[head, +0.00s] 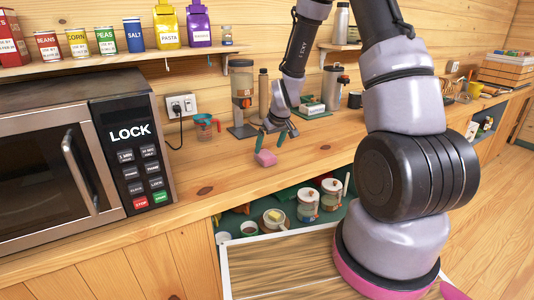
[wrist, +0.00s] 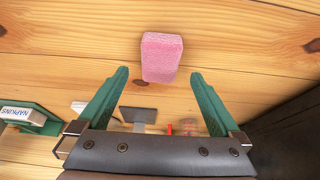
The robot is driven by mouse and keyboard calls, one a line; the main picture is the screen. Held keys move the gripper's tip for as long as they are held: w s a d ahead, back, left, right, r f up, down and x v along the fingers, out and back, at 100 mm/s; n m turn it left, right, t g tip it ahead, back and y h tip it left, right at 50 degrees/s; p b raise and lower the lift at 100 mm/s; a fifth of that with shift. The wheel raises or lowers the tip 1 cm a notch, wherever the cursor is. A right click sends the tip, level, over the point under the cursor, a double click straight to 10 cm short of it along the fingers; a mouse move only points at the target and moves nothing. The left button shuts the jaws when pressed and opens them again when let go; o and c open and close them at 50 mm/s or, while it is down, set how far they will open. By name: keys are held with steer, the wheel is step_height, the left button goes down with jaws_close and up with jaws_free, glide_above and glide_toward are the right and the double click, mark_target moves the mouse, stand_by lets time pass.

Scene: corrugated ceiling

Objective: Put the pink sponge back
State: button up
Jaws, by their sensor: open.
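The pink sponge (head: 265,158) lies on the wooden counter, near its front edge, to the right of the microwave. In the wrist view the sponge (wrist: 162,57) lies just beyond my fingertips, roughly between their lines, with bare wood around it. My gripper (head: 274,139) is just above and behind the sponge in the head view. Its green fingers (wrist: 155,75) are spread wide with nothing between them. I cannot tell whether a fingertip touches the sponge.
A microwave (head: 85,165) stands at the left. A napkin holder (wrist: 30,117) shows in the wrist view. Below the counter, an open compartment holds jars (head: 307,204) and cups.

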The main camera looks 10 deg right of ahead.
steer(key=s+d+r+m, duration=0.1)
steer(key=s+r, duration=0.2)
steer(key=r, duration=0.5)
steer(key=s+d+r+m+t, duration=0.1)
steer(key=s+r, duration=0.3)
steer(key=r, duration=0.3)
steer(key=s+d+r+m, duration=0.1)
steer(key=s+r, duration=0.2)
steer(key=r, duration=0.5)
steer(key=s+d+r+m, duration=0.1)
steer(key=s+r+m, duration=0.1)
steer(key=s+r, duration=0.3)
steer(key=s+d+r+m+t, duration=0.1)
steer(key=s+r, duration=0.5)
steer(key=s, duration=0.6)
steer(key=shift+s+m+t+y, duration=0.2)
steer(key=shift+m+t+y, duration=0.1)
steer(key=shift+m, duration=0.6)
